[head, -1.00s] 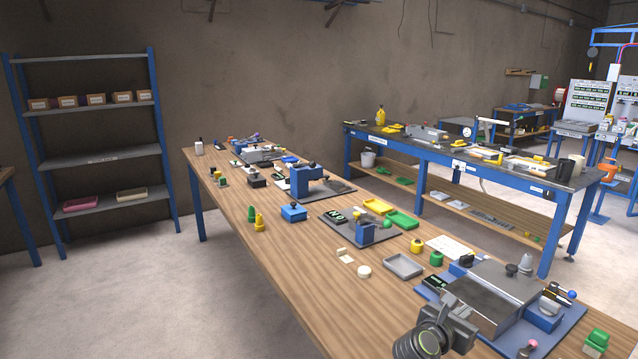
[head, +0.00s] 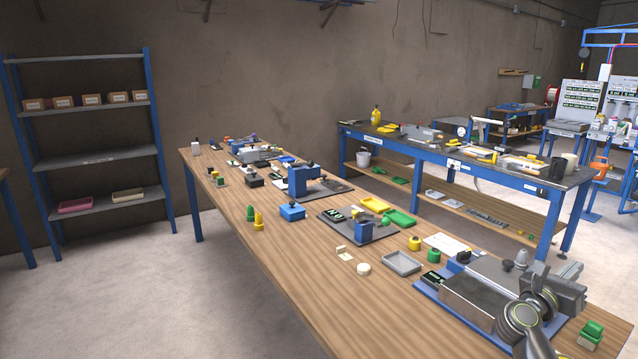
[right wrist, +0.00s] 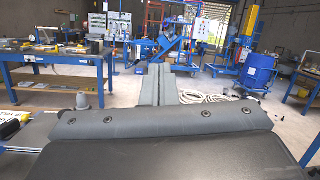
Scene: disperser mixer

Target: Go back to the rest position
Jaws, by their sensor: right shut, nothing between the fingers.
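My right gripper (head: 571,270) shows at the lower right of the head view, above the right part of the grey device (head: 483,293) on its blue base plate. Its fingers are together with nothing between them. In the right wrist view the two grey fingers (right wrist: 160,84) lie side by side, pointing away over the room. My right arm hides part of the device and base plate. My left gripper is not in view.
The long wooden table (head: 310,290) carries a grey tray (head: 402,263), a blue box (head: 292,212), a green block (head: 591,335) and several small fixtures. Its left front part is bare. A blue-framed bench (head: 520,183) stands behind. A shelf rack (head: 95,160) stands at the left wall.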

